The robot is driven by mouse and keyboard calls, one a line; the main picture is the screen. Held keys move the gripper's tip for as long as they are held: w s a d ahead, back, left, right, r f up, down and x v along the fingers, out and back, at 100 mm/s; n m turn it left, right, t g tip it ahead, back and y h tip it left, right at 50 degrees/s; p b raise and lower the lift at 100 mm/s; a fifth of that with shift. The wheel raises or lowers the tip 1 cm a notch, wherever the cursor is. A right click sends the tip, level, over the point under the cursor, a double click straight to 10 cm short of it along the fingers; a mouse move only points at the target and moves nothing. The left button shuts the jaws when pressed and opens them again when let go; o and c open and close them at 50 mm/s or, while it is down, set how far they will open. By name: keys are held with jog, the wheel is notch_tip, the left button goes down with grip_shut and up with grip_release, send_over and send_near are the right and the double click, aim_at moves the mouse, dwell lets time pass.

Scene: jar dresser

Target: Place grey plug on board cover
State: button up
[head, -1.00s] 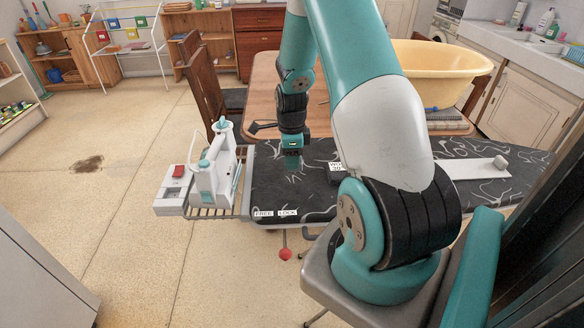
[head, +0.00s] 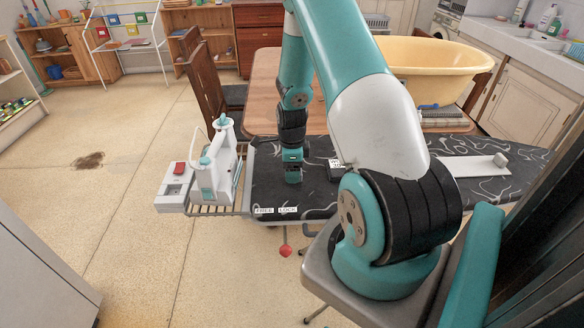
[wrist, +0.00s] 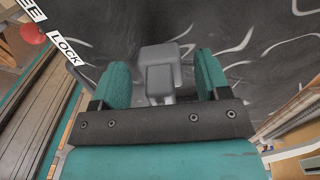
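The grey plug (wrist: 160,72) shows in the wrist view between the two teal fingers, with a gap on each side. It is over the black board cover with white swirls (head: 325,200); whether it touches the cover is hard to tell. My gripper (wrist: 161,68) is open around the plug. In the head view my gripper (head: 293,178) points down, low over the left part of the cover. The plug is hidden there.
A white and teal iron (head: 215,170) stands on the rack left of the board. A white sleeve board (head: 470,167) lies on the right part. A small dark box (head: 336,164) is right of my gripper. A red knob (head: 285,250) hangs below the front edge.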

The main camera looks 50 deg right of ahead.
notch_tip(320, 180, up, 12)
jog(key=b, duration=0.2)
jog(key=w+a+r+n+t+y, duration=0.1)
jog(key=a+r+n, duration=0.3)
jog(key=a+n, duration=0.3)
jog(key=w+a+r+n, duration=0.1)
jog(key=a+r+n, duration=0.35)
jog(key=a, duration=0.55)
jog(key=s+a+r+n+y, duration=0.1)
jog(key=s+a+r+n, duration=0.2)
jog(key=s+a+n, duration=0.6)
jog(key=s+a+r+n+g+y, duration=0.1)
jog(key=s+a+r+n, duration=0.3)
jog(key=s+a+n, duration=0.4)
jog(key=a+n+y, duration=0.1)
jog(key=a+n, duration=0.3)
jog(key=n, duration=0.2)
jog(key=shift+s+n, duration=0.35)
jog(key=shift+s, duration=0.05)
jog(key=shift+r, duration=0.1)
